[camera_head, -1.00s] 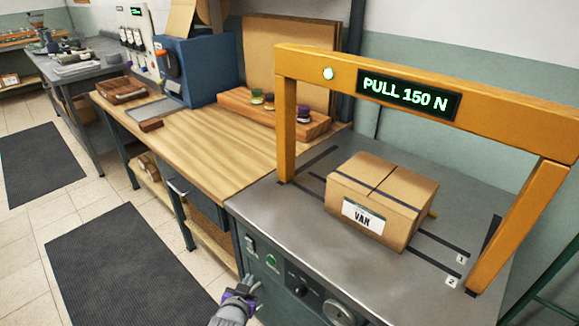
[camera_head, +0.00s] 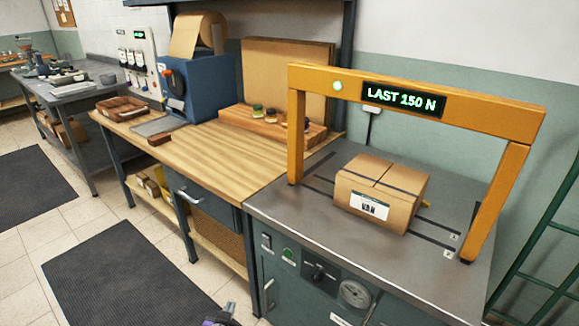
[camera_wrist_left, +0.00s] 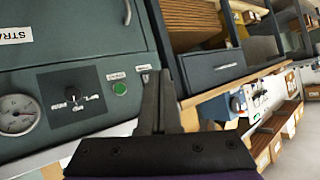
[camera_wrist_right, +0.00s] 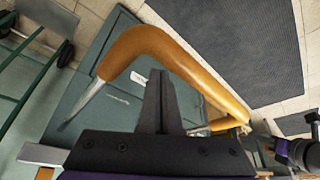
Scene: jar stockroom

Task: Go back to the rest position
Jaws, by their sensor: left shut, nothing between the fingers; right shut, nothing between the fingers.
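My left gripper shows only as a small dark and purple piece (camera_head: 222,316) at the bottom edge of the head view. In the left wrist view my left gripper (camera_wrist_left: 160,78) is shut and empty, in front of the strapping machine's control panel. In the right wrist view my right gripper (camera_wrist_right: 160,75) is shut and empty; behind it is the orange arch (camera_wrist_right: 165,50). The right gripper does not show in the head view. A strapped cardboard box (camera_head: 400,205) with a VAN label sits on the machine's metal top (camera_head: 300,215), under the arch (camera_head: 300,140).
A wooden workbench (camera_head: 215,155) with a blue machine (camera_head: 200,85) and a wooden jar block (camera_head: 270,125) stands to the left. A green ladder-like frame (camera_head: 545,240) is at the right. Dark mats (camera_head: 125,270) lie on open floor.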

